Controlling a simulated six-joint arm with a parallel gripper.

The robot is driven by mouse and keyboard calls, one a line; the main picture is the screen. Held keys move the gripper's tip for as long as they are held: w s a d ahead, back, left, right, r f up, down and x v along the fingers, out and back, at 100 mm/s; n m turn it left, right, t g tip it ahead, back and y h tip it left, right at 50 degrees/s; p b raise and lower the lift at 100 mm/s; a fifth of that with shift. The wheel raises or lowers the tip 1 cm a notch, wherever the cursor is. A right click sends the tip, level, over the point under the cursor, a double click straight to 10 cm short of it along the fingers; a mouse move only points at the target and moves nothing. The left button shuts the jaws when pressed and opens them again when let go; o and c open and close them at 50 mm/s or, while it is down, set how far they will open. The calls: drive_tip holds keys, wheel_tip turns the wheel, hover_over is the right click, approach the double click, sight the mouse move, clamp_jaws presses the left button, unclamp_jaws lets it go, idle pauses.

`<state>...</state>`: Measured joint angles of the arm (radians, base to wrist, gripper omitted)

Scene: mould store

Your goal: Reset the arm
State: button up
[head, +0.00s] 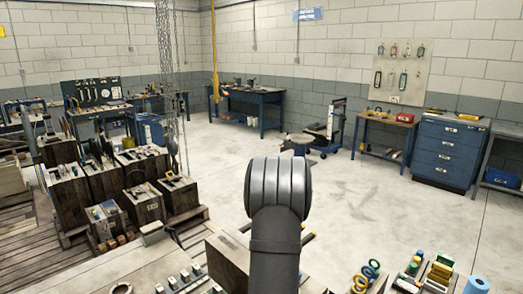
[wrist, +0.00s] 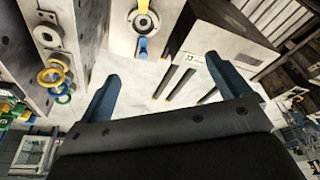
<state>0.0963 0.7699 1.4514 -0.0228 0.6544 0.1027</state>
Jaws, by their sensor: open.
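My gripper (wrist: 162,66) shows in the wrist view with its two blue fingers wide apart. Nothing is held between the fingers. A pale surface with dark yellow-tipped bars (wrist: 175,80) shows beyond the gap. In the head view my arm rises from the bottom middle and its rounded grey joint faces the camera. The gripper cannot be made out in the head view.
Wooden mould blocks (head: 143,205) stand on a pallet at left. Coloured rings (head: 367,273) are at lower right; rings (wrist: 55,72) also show in the wrist view. A blue drawer cabinet (head: 445,154) stands at the back right. The middle floor (head: 370,200) is clear.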

drive_tip(key=s+d+m, duration=0.1)
drive_tip(key=s+d, duration=0.2)
drive_tip(key=d, duration=0.5)
drive_tip(key=shift+d+f, duration=0.15)
drive_tip(key=shift+d, duration=0.15)
drive_tip(key=w+a+n, duration=0.1)
drive_tip(key=w+a, duration=0.1)
drive_tip(key=a, duration=0.8)
drive_tip(key=w+a+n, duration=0.1)
drive_tip(key=w+a, duration=0.1)
drive_tip(key=a, duration=0.8)
drive_tip(key=shift+w+a+r+n, duration=0.25)
drive_tip(key=shift+w+a+n, duration=0.1)
drive_tip(key=shift+w+n, duration=0.05)
